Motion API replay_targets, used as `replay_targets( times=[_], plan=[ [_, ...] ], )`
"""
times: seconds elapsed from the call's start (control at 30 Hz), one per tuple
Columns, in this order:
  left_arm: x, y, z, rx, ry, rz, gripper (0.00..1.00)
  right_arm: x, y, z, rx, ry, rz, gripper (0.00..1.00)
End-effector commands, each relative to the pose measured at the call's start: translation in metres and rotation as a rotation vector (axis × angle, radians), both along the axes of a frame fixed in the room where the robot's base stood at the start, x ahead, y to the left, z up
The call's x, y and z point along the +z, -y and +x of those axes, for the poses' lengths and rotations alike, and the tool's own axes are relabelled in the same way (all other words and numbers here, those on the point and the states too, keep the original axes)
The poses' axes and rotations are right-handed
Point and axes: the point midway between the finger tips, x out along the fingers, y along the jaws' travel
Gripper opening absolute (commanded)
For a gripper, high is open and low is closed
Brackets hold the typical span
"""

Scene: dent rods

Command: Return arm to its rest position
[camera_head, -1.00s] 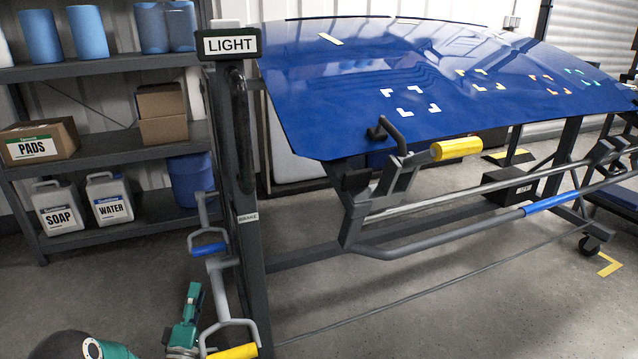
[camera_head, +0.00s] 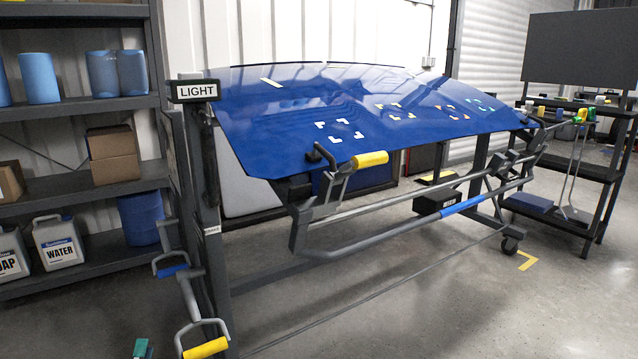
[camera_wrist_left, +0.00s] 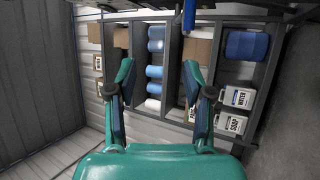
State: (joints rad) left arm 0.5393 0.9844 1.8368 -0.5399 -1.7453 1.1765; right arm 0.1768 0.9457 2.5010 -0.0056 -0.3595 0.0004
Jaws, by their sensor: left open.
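My left gripper (camera_head: 142,348) shows only as a small green piece at the bottom edge of the head view. In the left wrist view the two green and dark fingers of my left gripper (camera_wrist_left: 159,68) stand wide apart, with nothing between them. They point toward the shelf (camera_wrist_left: 173,60), at a distance. My right gripper is not in view.
A blue car panel (camera_head: 290,125) lies on a grey stand with a LIGHT sign (camera_head: 194,90). A lever with a yellow grip (camera_head: 205,348) is near my left gripper. A shelf with bottles and boxes (camera_head: 113,169) stands left, a dark rack (camera_head: 560,215) right. Open floor lies in front.

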Motion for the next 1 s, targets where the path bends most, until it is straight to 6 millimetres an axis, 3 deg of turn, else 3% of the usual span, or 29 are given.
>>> replay_targets(
  times=[0.1,0.27,0.47,0.57,0.67,0.8,1.0],
  plan=[
    [0.020,0.023,0.006,-0.040,0.009,-0.003,0.52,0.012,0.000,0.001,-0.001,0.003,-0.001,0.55],
    [0.032,0.064,0.009,-0.102,-0.035,-0.035,0.52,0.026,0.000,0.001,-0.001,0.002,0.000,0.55],
    [0.004,0.126,0.006,-0.163,-0.291,-0.017,0.52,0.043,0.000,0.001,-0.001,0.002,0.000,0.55],
    [-0.027,0.160,-0.009,-0.199,-0.490,0.053,0.52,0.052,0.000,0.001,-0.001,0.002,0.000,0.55],
    [-0.067,0.196,-0.042,-0.263,-0.734,0.168,0.52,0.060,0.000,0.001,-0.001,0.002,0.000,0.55],
    [-0.126,0.233,-0.119,-0.415,-1.089,0.379,0.52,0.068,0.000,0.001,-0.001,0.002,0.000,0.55],
    [-0.173,0.253,-0.226,-0.671,-1.415,0.610,0.52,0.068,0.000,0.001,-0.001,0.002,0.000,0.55]
  ],
)
